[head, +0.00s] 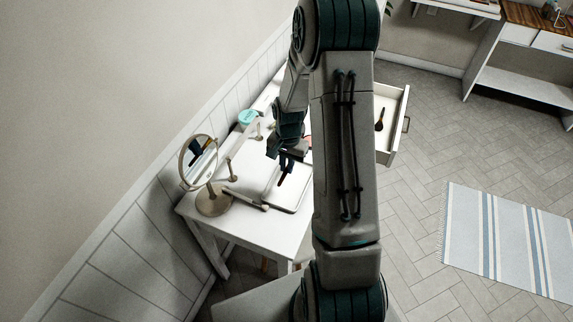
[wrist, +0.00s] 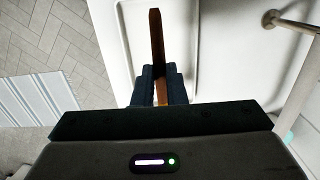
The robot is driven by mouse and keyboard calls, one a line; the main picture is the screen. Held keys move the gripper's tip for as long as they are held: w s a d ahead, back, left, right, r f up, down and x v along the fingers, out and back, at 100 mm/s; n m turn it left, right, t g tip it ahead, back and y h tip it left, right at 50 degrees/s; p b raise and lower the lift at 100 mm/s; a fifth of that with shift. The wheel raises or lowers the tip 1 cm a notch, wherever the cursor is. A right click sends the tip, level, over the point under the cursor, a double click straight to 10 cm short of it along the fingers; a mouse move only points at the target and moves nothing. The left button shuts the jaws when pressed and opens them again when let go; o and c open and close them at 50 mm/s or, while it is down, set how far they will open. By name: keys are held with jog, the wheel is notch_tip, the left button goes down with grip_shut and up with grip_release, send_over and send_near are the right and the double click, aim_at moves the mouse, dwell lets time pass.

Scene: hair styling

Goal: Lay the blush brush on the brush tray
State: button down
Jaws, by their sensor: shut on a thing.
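My gripper (head: 287,163) is shut on the blush brush and holds it over the brush tray. In the wrist view, the brush's brown handle (wrist: 155,35) sticks out between the fingers (wrist: 158,72); its bristle end is not clear to see. In the head view, the brush (head: 282,180) shows as a small dark stick below the fingers. The brush tray (head: 290,208) is a pale, shallow tray with a thin rim on the white table, partly hidden by my arm. I cannot tell whether the brush touches it.
A round mirror (head: 213,202) stands at the table's left end, with a wand-like tool (head: 246,200) beside the tray. A teal-topped jar (head: 248,117) and small stands are further back. An open drawer (head: 393,140) holds another dark brush (head: 380,120). A striped rug (head: 505,238) lies on the floor.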

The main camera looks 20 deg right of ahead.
jog(key=shift+f, duration=0.1)
notch_tip(320, 180, down, 8)
jog(key=b, duration=0.7)
jog(key=shift+r, duration=0.2)
jog(key=c, duration=1.4)
grip_release()
jog(key=shift+r, duration=0.15)
jog(key=r, duration=0.9)
jog(key=r+b, duration=0.1)
jog(key=r, duration=0.3)
jog(key=shift+w+d+r, duration=0.25)
jog(key=shift+d+r, duration=0.05)
jog(key=shift+d, duration=0.05)
